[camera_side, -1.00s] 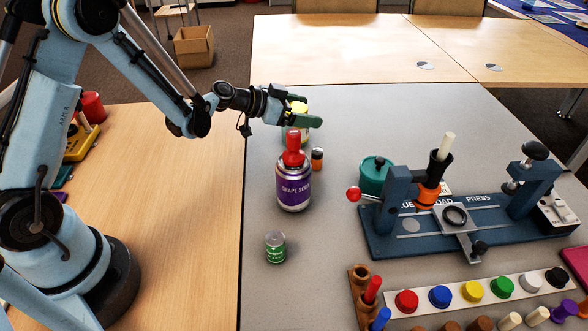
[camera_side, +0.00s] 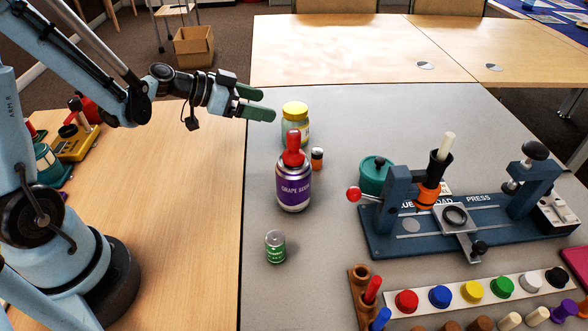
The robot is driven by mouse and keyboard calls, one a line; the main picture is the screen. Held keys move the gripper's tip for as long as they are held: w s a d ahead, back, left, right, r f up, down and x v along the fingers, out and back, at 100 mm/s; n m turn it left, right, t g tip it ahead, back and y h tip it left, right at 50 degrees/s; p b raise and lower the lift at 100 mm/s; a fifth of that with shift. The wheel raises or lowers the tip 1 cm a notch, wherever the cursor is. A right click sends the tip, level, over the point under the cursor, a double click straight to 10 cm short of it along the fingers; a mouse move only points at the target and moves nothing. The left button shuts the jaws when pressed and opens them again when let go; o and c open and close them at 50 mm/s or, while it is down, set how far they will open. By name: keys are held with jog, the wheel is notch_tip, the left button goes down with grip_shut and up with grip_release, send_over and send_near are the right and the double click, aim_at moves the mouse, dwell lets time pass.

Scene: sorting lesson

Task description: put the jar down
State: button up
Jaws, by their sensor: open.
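A jar with a yellow lid (camera_side: 295,113) stands upright on the grey table (camera_side: 330,270), behind a purple bottle labelled grape with a red top (camera_side: 293,188). The bottle hides the lower part of the jar. My gripper (camera_side: 268,103) is open and empty. Its green fingers point right, and their tips are to the left of the jar, apart from it in the picture.
A small orange jar with a dark lid (camera_side: 317,158) stands close to the right of the purple bottle. A green can (camera_side: 275,246) stands in front. A blue press (camera_side: 460,215) and a row of coloured knobs (camera_side: 473,291) fill the right side. The table's back middle is clear.

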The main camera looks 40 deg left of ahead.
jog(key=s+d+r+n+g+y, duration=0.1)
jog(key=s+n+g+y, duration=0.1)
jog(key=s, duration=0.5)
jog(key=s+d+r+n+g+y, duration=0.1)
jog(key=s+d+r+n+y, duration=0.1)
jog(key=s, duration=0.5)
jog(key=shift+s+r+n+g+y, duration=0.25)
jog(key=shift+n+g+y, duration=0.15)
jog(key=shift+n+y, duration=0.6)
